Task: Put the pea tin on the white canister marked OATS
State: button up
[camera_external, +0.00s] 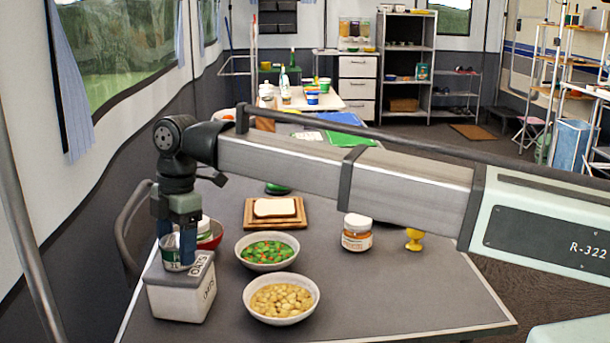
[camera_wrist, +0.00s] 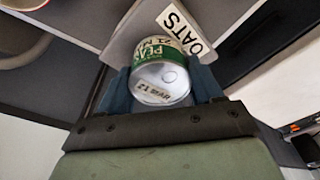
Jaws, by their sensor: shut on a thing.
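The pea tin (camera_external: 172,256) has a green label and a silver end; in the wrist view the tin (camera_wrist: 165,80) shows the word PEAS and a date stamp on its end. My gripper (camera_external: 178,240) is shut on the tin, its blue fingers on both sides. The white canister marked OATS (camera_external: 181,301) stands on the table at the left, with a grey lid. The tin is at the canister's lid in the external view; I cannot tell whether it touches. The canister's lid and OATS label also show in the wrist view (camera_wrist: 184,24).
A red bowl (camera_external: 211,233) is close behind the canister. Bread on a board (camera_external: 252,213), a jar (camera_external: 357,238) and a yellow egg cup (camera_external: 414,241) are farther off. The table's right front is clear.

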jog(key=shift+f, duration=0.1)
jog(key=o, duration=1.2)
jog(key=shift+c, duration=0.2)
notch_tip(320, 180, up, 12)
jog(key=w+d, duration=0.1)
jog(key=shift+w+d, duration=0.1)
